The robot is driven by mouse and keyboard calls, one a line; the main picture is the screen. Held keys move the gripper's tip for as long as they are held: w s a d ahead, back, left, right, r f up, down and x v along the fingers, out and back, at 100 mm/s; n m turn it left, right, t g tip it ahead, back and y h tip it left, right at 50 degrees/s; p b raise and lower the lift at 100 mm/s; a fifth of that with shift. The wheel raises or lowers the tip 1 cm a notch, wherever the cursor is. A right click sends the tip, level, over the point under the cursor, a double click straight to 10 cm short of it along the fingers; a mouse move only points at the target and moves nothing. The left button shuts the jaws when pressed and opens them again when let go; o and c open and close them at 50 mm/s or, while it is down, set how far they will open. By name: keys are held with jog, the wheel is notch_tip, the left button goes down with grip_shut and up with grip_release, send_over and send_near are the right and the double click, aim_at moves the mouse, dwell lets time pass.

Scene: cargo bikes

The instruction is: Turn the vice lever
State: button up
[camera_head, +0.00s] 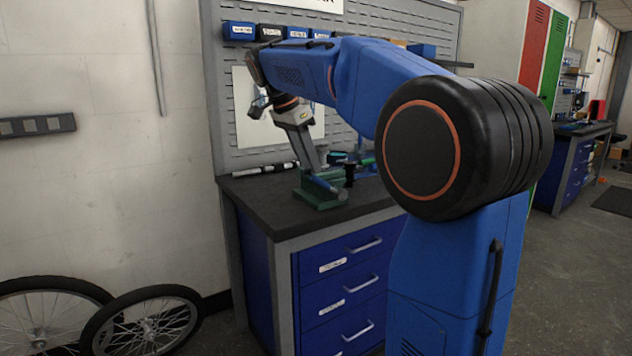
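A green bench vice (318,196) stands on the dark top of the workbench, near its front left part. My gripper (322,182) reaches down to the vice from above, with its end right at the vice's front. The fingertips overlap the vice in this view and are too small to tell apart. I cannot tell whether they are open or shut, or whether they touch the lever. The vice lever is not clearly made out; it may be hidden behind the gripper end.
The dark workbench top (262,199) has markers (262,170) lying at its back left. A perforated panel (224,105) with small blue bins (238,30) rises behind. Bicycle wheels (146,322) lean at the lower left. Open floor (575,265) lies to the right.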

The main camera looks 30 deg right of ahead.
aim_at(316, 180)
jog(key=x, duration=0.6)
jog(key=shift+d+f, duration=0.2)
jog(key=shift+f, duration=0.15)
grip_shut()
